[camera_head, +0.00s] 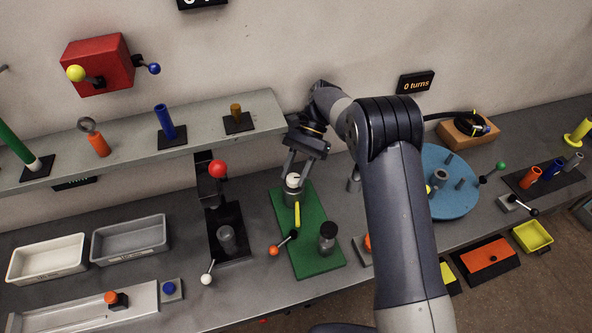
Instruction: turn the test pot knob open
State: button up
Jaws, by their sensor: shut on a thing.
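A green base plate (322,255) lies on the bench in the middle of the head view. At its far end stands a grey pot (291,198) with a pale, whitish knob (293,180) on top. My gripper (293,170) comes down from above and is shut on this knob. The fingers partly cover the knob, so its exact turn is hard to tell. A yellow bar (297,215) shows just in front of the pot. A dark cylindrical fitting (327,236) stands upright at the plate's right side.
An orange-tipped lever (274,251) sticks out left of the green plate. A black stand with a red ball (218,169) is further left. A shelf (180,149) runs behind on the left. A blue disc (447,188) lies right of my arm.

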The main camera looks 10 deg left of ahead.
dwell(0.3)
jog(key=o, duration=1)
